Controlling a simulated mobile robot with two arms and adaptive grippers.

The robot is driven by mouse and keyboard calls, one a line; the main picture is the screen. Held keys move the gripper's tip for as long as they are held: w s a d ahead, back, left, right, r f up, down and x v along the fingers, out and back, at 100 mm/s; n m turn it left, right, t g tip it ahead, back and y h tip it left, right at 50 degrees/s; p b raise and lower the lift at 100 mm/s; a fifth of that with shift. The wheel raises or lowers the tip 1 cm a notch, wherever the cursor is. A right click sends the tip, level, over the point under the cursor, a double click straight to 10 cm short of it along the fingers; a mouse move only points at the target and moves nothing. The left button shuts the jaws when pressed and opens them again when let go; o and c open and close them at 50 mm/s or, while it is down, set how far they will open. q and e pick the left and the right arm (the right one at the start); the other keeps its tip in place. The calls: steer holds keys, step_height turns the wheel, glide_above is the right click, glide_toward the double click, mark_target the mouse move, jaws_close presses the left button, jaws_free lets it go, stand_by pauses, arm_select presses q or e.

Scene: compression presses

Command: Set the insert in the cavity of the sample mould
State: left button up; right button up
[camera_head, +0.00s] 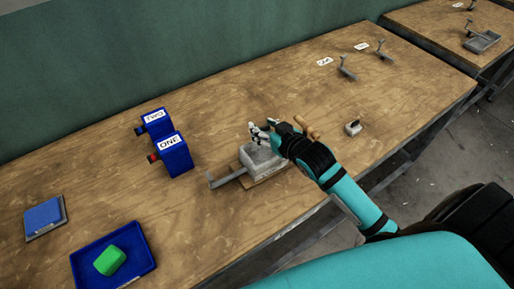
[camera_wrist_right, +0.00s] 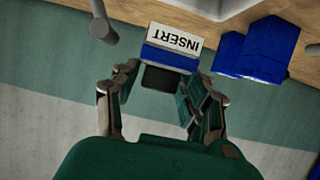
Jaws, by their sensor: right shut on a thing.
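In the wrist view, a blue block with a white INSERT label (camera_wrist_right: 172,40) and a dark lower face lies between my right fingertips. My right gripper (camera_head: 260,133) is shut on it, above and beside a grey block-like fixture (camera_head: 261,158) on the table. The two fingers also show in the wrist view (camera_wrist_right: 162,95). I cannot make out the insert in the head view, where the gripper covers this spot. Which piece is the sample mould is not clear, and I cannot see its cavity. My left gripper is not in view.
Blue boxes ONE (camera_head: 172,160) and TWO (camera_head: 154,124) stand left of the fixture. A blue tray (camera_head: 139,267) holds a green block (camera_head: 110,260). A blue-topped pad (camera_head: 43,217) lies at far left. A small grey piece (camera_head: 353,128) stands to the right.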

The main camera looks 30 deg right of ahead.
step_height(320, 180, down, 7)
steer(key=shift+s+f+p, duration=0.1)
steer(key=shift+p, duration=0.2)
steer(key=shift+f, duration=0.3)
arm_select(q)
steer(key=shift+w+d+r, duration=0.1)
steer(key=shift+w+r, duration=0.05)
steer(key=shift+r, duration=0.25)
arm_select(e)
steer(key=shift+f, duration=0.15)
steer(key=o, duration=1)
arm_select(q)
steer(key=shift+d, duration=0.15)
